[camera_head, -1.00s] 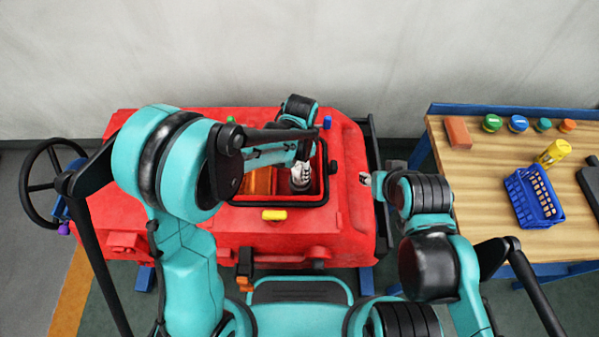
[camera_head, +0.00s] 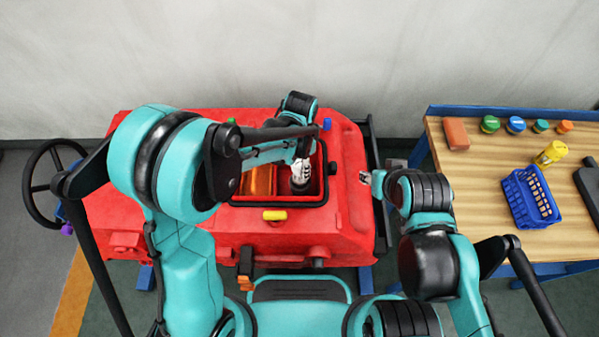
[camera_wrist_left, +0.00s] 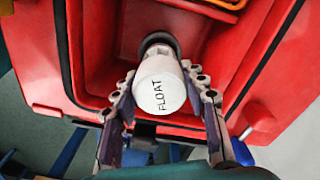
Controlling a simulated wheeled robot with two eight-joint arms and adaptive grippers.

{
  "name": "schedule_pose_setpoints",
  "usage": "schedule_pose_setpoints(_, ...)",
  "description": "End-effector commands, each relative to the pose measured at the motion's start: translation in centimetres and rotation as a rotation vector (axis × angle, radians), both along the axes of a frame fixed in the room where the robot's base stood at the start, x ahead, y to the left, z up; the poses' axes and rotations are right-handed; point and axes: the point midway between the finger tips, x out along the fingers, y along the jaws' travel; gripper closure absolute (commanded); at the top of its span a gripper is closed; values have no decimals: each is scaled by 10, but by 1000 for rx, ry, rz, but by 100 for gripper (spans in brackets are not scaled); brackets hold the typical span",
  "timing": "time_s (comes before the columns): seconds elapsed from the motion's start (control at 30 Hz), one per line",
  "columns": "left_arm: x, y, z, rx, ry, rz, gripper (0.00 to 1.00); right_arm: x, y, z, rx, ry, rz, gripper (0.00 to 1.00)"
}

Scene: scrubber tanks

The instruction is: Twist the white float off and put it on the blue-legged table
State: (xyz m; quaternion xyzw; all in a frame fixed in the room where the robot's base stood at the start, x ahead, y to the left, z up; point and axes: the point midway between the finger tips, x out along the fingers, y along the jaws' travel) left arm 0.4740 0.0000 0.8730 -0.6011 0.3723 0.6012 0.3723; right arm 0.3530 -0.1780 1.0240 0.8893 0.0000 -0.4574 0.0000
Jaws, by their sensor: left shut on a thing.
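The white float (camera_wrist_left: 160,84), a cylinder with "FLOAT" printed on it, sits at a dark round fitting (camera_wrist_left: 158,42) inside the red scrubber tank. My left gripper (camera_wrist_left: 163,92) is shut on the float, one finger on each side, in the left wrist view. In the head view the left gripper (camera_head: 301,174) reaches down into the tank opening, and the float is mostly hidden there. The blue-legged table (camera_head: 480,180) with a wooden top stands at the right. My right gripper (camera_head: 368,178) is beside the tank's right edge, and its jaw state is unclear.
The red tank (camera_head: 345,215) has a black-rimmed opening with an orange part (camera_head: 258,181) inside. On the table are a blue basket (camera_head: 532,198), a yellow bottle (camera_head: 551,153), a brown block (camera_head: 456,133) and several coloured caps. The table's front left is clear.

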Motion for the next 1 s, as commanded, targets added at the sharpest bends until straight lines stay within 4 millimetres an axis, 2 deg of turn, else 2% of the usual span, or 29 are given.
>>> schedule_pose_setpoints(0.6, 0, 0, 34, 0, 0, 0, 100, 0, 0, 25, 0, 0, 0, 60)
schedule_pose_setpoints(1.0, 0, 0, 39, 0, 0, 0, 100, 0, 0, 28, 0, 0, 0, 60)
